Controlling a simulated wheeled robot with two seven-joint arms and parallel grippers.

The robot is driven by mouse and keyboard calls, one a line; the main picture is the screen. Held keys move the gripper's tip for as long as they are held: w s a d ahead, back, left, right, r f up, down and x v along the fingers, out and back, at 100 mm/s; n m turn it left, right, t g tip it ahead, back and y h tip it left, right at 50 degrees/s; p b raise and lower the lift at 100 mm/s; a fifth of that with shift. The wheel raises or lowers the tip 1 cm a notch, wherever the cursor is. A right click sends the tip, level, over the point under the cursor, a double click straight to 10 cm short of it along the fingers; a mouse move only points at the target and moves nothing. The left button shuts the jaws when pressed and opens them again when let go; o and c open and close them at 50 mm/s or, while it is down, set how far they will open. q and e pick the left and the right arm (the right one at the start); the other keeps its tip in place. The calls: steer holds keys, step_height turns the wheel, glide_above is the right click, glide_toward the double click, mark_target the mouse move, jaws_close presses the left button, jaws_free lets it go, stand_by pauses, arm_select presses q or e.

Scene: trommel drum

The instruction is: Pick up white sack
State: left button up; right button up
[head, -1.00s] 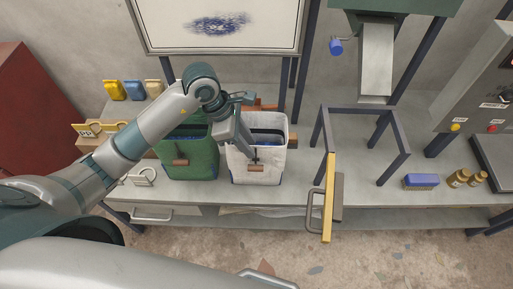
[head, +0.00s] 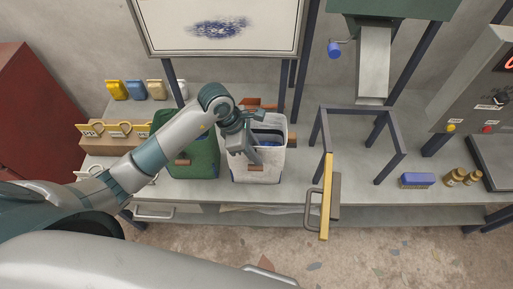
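The white sack (head: 270,174) stands upright and open-topped on the grey bench, with dark blue contents inside and a brown handle (head: 291,138) at its right side. My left gripper (head: 254,158) is at the upper front of the sack, overlapping its rim and hiding part of the front. The frames do not show clearly whether its fingers are apart or closed on anything. A green sack (head: 204,165) stands just left of the white one, partly behind my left arm. My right gripper is out of view.
A grey metal stand (head: 352,110) and a yellow bar (head: 326,195) with a handle are to the right. A blue box (head: 418,181) and several brass weights (head: 456,177) sit further right. Small bags (head: 135,90) stand at the back left.

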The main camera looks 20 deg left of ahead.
arm_select(q)
steer(key=shift+f+b, duration=0.3)
steer(key=shift+b, duration=0.15)
stand_by(0.8)
steer(key=shift+c, duration=0.6)
jaws_close()
steer(key=shift+r, duration=0.1)
stand_by(0.9)
